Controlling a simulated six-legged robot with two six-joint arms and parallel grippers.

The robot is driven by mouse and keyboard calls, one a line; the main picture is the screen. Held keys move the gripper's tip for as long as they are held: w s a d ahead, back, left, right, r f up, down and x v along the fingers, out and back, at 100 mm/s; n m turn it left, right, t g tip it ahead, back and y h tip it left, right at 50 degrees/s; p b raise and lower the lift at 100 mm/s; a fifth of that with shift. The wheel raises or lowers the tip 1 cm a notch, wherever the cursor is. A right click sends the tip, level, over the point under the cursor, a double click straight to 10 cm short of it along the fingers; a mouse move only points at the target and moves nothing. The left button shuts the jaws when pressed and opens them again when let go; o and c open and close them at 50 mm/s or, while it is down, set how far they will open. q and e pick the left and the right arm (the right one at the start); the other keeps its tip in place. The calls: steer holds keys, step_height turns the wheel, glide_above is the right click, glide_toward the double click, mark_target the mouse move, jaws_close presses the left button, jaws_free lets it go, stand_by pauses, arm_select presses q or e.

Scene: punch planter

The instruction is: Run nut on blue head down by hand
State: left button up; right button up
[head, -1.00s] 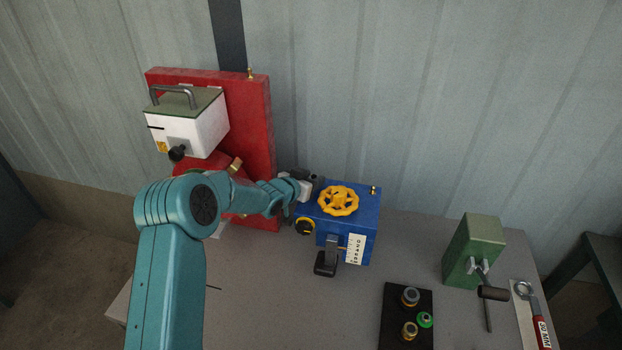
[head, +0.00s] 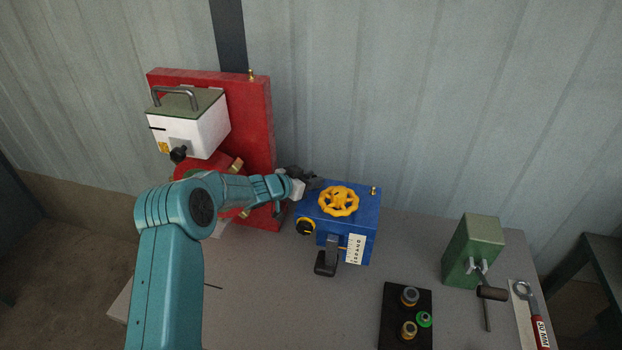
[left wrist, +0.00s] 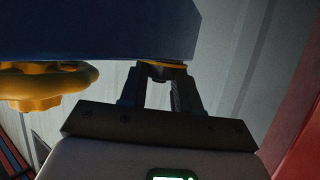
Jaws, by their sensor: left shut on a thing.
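The blue head (head: 367,217) stands on the bench with a yellow handwheel (head: 338,201) on its top. My left gripper (head: 314,182) is at the back left side of the blue head, partly hidden by my own wrist. In the left wrist view the blue head (left wrist: 90,30) fills the top and the handwheel (left wrist: 45,85) shows at the left. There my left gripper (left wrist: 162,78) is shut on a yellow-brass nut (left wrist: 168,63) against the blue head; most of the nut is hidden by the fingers. My right gripper is not in view.
A red machine (head: 252,125) with a white box (head: 190,125) stands close to my left arm. The bench's front middle is clear.

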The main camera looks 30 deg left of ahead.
arm_select(q)
steer(key=shift+w+a+r+m+g+h, duration=0.15)
steer(key=shift+m+g+h, duration=0.1)
steer(key=shift+m+h, duration=0.35)
steer(key=shift+a+r+m+g+h, duration=0.15)
steer(key=shift+m+g+h, duration=0.1)
steer(key=shift+m+h, duration=0.3)
steer(key=shift+d, duration=0.1)
steer(key=o, duration=1.1)
steer(key=shift+f, duration=0.1)
steer(key=b+v, duration=0.3)
steer(key=v, duration=1.3)
steer(key=shift+s, duration=0.25)
